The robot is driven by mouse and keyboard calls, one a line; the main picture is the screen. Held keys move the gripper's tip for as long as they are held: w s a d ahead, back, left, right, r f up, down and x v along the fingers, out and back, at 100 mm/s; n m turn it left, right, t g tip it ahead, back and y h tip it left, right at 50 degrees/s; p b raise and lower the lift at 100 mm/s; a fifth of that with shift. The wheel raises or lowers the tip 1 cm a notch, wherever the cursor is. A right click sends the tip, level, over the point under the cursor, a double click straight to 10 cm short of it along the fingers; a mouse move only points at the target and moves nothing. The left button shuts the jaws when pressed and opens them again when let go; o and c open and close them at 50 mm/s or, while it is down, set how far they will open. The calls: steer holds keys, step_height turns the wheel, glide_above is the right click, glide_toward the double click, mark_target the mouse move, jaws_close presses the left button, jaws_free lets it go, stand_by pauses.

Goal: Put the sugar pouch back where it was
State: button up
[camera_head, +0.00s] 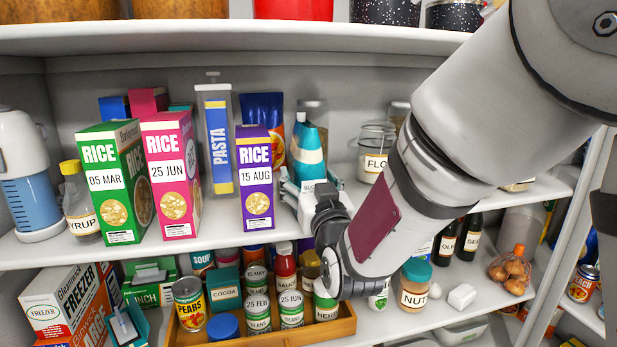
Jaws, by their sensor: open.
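A teal-and-white pouch (307,153) stands on the middle shelf, right of the purple rice box. A white label partly showing "SU" is just below it, beside my gripper; I take this to be the sugar pouch, but most of its lower part is hidden. My gripper (312,200) is open at the front of the middle shelf, with its fingers close around or beside the pouch's lower front. I cannot tell whether they touch it. My arm comes in from the upper right and hides the shelf behind it.
Rice boxes in green (118,190), pink (173,185) and purple (256,190) stand to the left, with a pasta container (219,150) behind. A flour jar (374,152) stands to the right. The upper shelf (150,38) overhangs. A wooden tray (335,328) of tins and bottles is below.

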steer(key=p+v, duration=0.4)
steer(key=v, duration=0.6)
steer(key=shift+w, duration=0.1)
steer(key=s+d+r+m+g+h, duration=0.1)
steer(key=s+d+g+h, duration=0.15)
steer(key=d, duration=0.25)
steer(key=s+d+g+h, duration=0.1)
steer(key=s+d+g, duration=0.2)
steer(key=d+g, duration=0.15)
steer(key=s+d+m+g+h, duration=0.1)
steer(key=s+d+g, duration=0.2)
steer(key=s, duration=0.7)
steer(key=s+d+m+g+h, duration=0.1)
steer(key=s+d+g, duration=0.2)
steer(key=s+d, duration=0.3)
steer(key=s, duration=0.5)
steer(key=shift+s+f, duration=0.2)
steer(key=shift+f, duration=0.05)
